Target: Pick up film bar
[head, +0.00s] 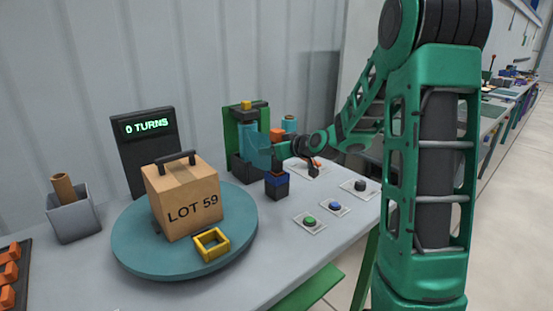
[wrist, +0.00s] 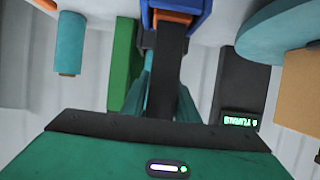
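In the head view this is the small dark block with a blue band (head: 277,184), upright on the table right of the turntable.
A teal turntable (head: 130,259) bears a carton (head: 181,195) and a yellow square ring (head: 211,243). A dark display (head: 147,150) reads "0 TURNS". A green stand (head: 232,133) with teal film is close behind my gripper. Green (head: 309,221) and blue (head: 334,206) buttons sit front right.

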